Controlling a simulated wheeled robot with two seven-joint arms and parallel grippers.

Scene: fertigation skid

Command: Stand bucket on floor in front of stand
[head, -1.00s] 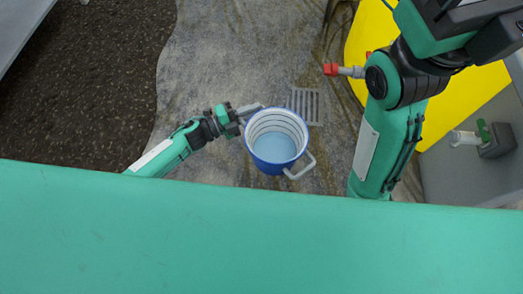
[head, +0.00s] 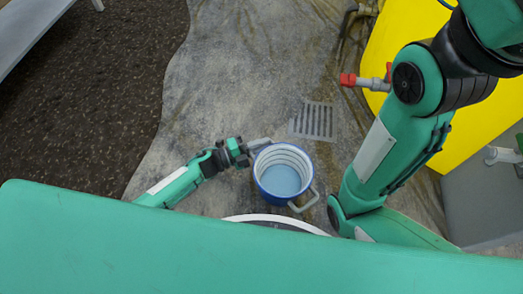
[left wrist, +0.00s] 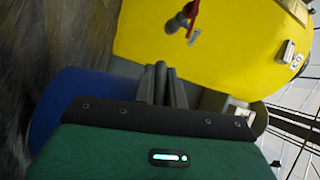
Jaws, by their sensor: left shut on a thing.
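The blue bucket (head: 258,183) with a white ribbed inside and a pale blue bottom or content shows near the middle of the head view, its mouth up. A grey handle (head: 305,203) sticks out on its lower right side. My left gripper (head: 260,143) is shut at the bucket's upper left side; the exact grip point is hard to see. In the left wrist view the shut fingers (left wrist: 161,85) point ahead, with part of the blue bucket (left wrist: 72,90) beside them. Whether the bucket touches the floor cannot be told. No stand is clearly recognisable. My right gripper is out of view.
A floor drain grate (head: 314,121) lies beyond the bucket. A yellow tank (head: 400,50) with a red-handled valve (head: 348,80) stands at the right. Dark soil (head: 90,100) lies left, and bare grey floor (head: 240,80) lies between.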

